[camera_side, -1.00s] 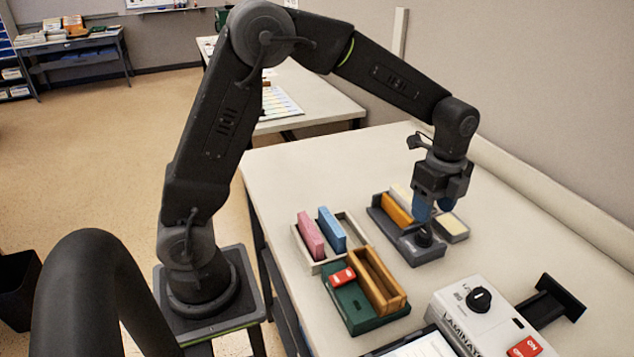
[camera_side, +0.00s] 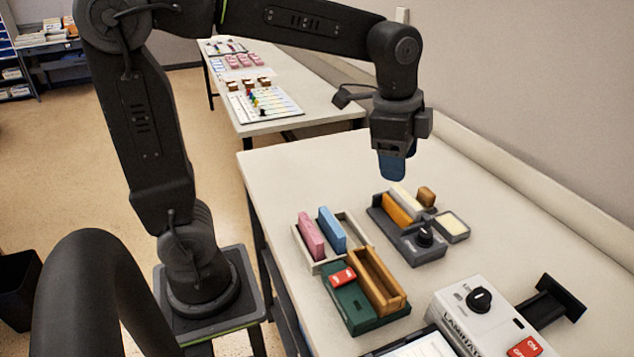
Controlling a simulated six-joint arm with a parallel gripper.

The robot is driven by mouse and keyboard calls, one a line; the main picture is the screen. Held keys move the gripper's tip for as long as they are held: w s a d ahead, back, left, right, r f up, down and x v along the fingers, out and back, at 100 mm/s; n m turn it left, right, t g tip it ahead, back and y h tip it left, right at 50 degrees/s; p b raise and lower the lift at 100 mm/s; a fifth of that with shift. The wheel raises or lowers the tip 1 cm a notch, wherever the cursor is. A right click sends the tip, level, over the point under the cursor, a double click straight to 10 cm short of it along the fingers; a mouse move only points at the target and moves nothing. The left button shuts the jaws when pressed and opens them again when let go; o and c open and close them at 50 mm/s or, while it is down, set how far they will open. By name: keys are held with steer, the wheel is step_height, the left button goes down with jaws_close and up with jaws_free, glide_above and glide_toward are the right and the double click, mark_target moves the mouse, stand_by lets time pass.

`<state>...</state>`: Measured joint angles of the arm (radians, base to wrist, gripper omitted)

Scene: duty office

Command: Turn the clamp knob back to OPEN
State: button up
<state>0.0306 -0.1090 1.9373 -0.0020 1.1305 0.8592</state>
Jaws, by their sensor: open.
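The clamp knob (camera_side: 425,236) is a small black round knob with a pale mark, on the front end of a dark grey clamp fixture (camera_side: 424,256) on the table. An orange block (camera_side: 397,209) and a pale cream block (camera_side: 405,196) sit in the fixture behind the knob. I cannot read an OPEN label or tell the knob's setting. My gripper (camera_side: 392,178), with blue fingers, points down above and behind the fixture, clear of the knob. It is open and holds nothing; the gap between its fingers is not clear from this side.
A stamp with a wooden handle (camera_side: 426,196) and a cream pad (camera_side: 452,224) are beside the fixture. A tray (camera_side: 354,262) with pink and blue blocks, a green base (camera_side: 352,304) with a red switch and wooden box, and a laminator (camera_side: 470,320) stand nearer. The back of the table is clear.

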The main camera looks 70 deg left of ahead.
steer(key=s+a+f+n+t, duration=0.1)
steer(key=s+f+n+t, duration=0.1)
steer(key=s+n, duration=0.8)
steer(key=shift+s+f+t, duration=0.3)
steer(key=shift+s+t, duration=0.4)
steer(key=shift+s, duration=1.05)
steer(key=m+g, duration=0.6)
steer(key=m, duration=0.9)
glide_above(426, 233)
step_height(426, 233, down, 2)
step_height(426, 233, down, 14)
steer(key=shift+r, duration=0.15)
steer(key=shift+c, duration=0.5)
